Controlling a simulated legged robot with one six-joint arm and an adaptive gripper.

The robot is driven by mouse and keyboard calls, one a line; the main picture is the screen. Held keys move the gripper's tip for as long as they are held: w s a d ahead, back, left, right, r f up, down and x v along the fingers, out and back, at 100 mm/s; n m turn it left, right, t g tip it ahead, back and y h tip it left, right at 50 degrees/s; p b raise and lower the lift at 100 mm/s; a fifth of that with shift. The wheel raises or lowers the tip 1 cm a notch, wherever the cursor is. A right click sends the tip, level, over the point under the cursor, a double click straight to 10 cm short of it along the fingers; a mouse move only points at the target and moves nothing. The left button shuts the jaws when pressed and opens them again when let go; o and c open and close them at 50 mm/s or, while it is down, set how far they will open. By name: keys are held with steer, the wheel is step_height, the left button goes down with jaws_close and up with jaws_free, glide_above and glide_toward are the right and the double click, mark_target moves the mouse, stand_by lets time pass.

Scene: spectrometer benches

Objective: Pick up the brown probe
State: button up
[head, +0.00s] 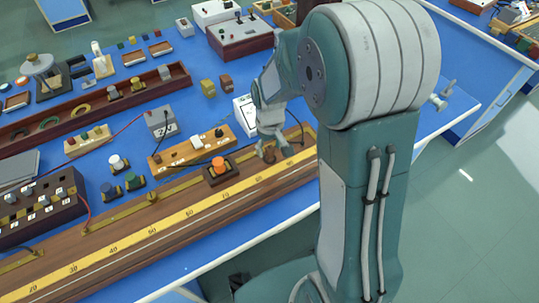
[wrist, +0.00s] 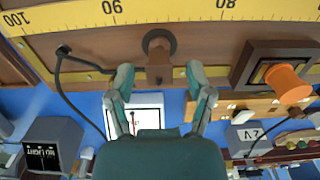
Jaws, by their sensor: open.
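The brown probe (wrist: 158,62) lies on the wooden metre-scale bench (wrist: 215,42), by the yellow scale, with a round dark ring at one end. In the wrist view it shows between the two fingertips of my gripper (wrist: 160,72). The fingers are apart, one on each side, and I see no clear contact. In the head view my gripper (head: 271,143) points down over the right part of the bench, and the probe is mostly hidden near its fingertips.
An orange knob on a dark block (head: 219,168) stands on the bench left of my gripper. A black cable (wrist: 70,95) runs close by on the other side. A wooden terminal board (head: 190,150) and a white meter (head: 243,108) stand behind on the blue table.

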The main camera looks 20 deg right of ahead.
step_height(320, 180, down, 2)
steer(key=shift+c, duration=0.3)
jaws_close()
steer(key=shift+r, duration=0.1)
